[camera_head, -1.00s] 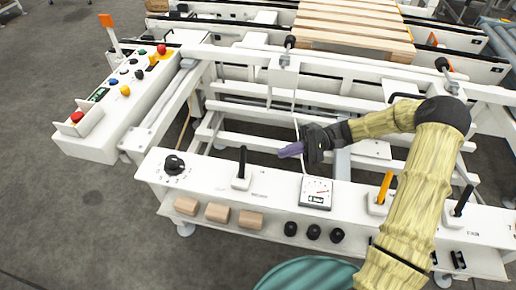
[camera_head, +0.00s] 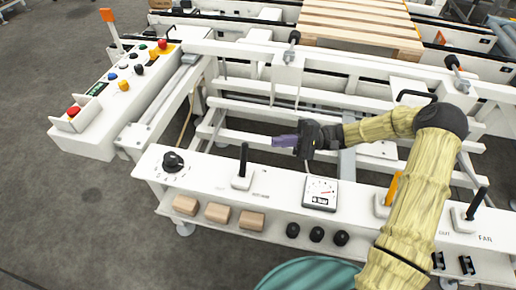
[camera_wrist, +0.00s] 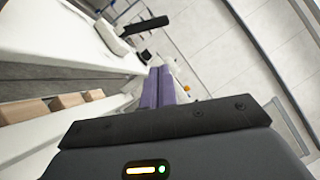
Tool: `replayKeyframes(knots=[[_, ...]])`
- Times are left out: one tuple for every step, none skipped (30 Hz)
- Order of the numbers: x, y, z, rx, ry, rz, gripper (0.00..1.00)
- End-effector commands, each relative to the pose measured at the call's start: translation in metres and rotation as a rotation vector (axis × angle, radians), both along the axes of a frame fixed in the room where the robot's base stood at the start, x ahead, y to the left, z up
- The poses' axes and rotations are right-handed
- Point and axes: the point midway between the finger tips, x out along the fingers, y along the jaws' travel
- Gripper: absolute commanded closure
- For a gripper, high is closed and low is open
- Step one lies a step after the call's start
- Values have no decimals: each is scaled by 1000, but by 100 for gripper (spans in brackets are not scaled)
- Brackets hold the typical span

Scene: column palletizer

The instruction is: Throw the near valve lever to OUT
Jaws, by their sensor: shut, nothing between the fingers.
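A black lever (camera_head: 243,160) stands upright on a white base on the front panel, left of the gauge. The small print beside it is too blurred to read surely. Another black lever (camera_head: 477,203) stands at the panel's right end, with print there that looks like OUT and FAR. My gripper (camera_head: 275,141) is shut and empty, its purple fingers just beyond and right of the left lever, apart from it. In the wrist view the purple fingers (camera_wrist: 158,88) lie together, and a black lever (camera_wrist: 146,25) on a white base shows beyond them.
An orange lever (camera_head: 393,188) stands on the panel, partly behind my arm. A gauge (camera_head: 320,194), a black knob (camera_head: 173,162) and wooden blocks (camera_head: 218,212) are on or below the panel. White rails (camera_head: 340,97) lie behind. A button console (camera_head: 115,90) is at left.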

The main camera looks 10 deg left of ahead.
Motion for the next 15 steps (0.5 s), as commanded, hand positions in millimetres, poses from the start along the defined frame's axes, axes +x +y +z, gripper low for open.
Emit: replayKeyframes(knots=[[-5, 8, 1, -1, 1, 4, 100], [-7, 13, 2, -1, 1, 4, 100], [-10, 19, 4, -2, -1, 4, 100], [-13, 24, 5, -1, -1, 5, 100], [-15, 28, 6, -1, 1, 4, 100], [-18, 34, 8, -2, 1, 3, 100], [-20, 39, 9, -2, 0, 5, 100], [-23, 44, 10, 0, 0, 5, 100], [-26, 49, 12, -2, -1, 4, 100], [-30, 48, 14, -3, 0, 2, 100], [-34, 49, 16, -2, 0, 1, 100], [-39, 50, 18, -2, 0, 2, 100], [-42, 51, 20, -2, 0, 2, 100], [-45, 52, 22, -2, -1, 2, 100], [-49, 53, 24, -2, 0, 2, 100]])
